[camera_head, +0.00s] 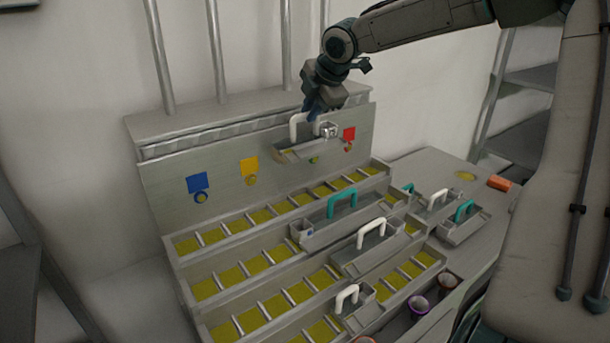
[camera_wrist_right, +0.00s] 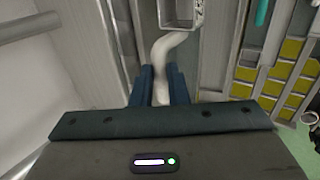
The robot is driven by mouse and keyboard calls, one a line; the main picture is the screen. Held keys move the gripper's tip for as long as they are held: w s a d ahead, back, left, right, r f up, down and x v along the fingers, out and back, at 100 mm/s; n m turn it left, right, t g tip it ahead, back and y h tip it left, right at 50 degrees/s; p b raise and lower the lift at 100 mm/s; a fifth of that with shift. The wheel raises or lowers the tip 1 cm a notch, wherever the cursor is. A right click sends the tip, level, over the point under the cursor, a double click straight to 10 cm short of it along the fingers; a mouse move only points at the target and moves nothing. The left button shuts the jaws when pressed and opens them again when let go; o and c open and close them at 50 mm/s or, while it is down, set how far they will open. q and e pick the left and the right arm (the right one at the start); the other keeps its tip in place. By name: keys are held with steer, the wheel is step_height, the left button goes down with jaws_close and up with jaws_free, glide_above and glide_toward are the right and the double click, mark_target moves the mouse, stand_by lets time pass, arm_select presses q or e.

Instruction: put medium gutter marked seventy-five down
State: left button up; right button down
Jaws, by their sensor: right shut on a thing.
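My right gripper (camera_head: 318,108) is shut on the white handle of a grey gutter (camera_head: 292,154). The gutter hangs in front of the upright back panel, above the stepped rows. In the right wrist view, the blue fingers (camera_wrist_right: 160,88) close on both sides of the white handle (camera_wrist_right: 166,55), with part of the gutter (camera_wrist_right: 181,12) beyond. I cannot read a seventy-five mark on it. Other gutters sit on the steps: one with a teal handle (camera_head: 342,203), one with a white handle (camera_head: 371,233), and a small white-handled one (camera_head: 347,298). My left gripper is not in view.
The stepped rack (camera_head: 188,270) has rows of yellow-green compartments. Blue (camera_head: 197,183), yellow (camera_head: 249,167) and red (camera_head: 349,134) markers are on the panel. More handled gutters (camera_head: 452,229), an orange block (camera_head: 499,184) and cups (camera_head: 419,306) stand at right.

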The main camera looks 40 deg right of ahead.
step_height(320, 180, down, 10)
steer(key=shift+w+d+b, duration=0.1)
steer(key=shift+w+b, duration=0.05)
steer(key=shift+b, duration=0.3)
step_height(320, 180, down, 4)
steer(key=shift+f+b, duration=0.2)
steer(key=shift+b, duration=0.1)
steer(key=c, duration=1.4)
jaws_free()
steer(key=shift+f, duration=0.1)
glide_toward(314, 142)
step_height(314, 142, down, 4)
steer(key=shift+f, duration=0.2)
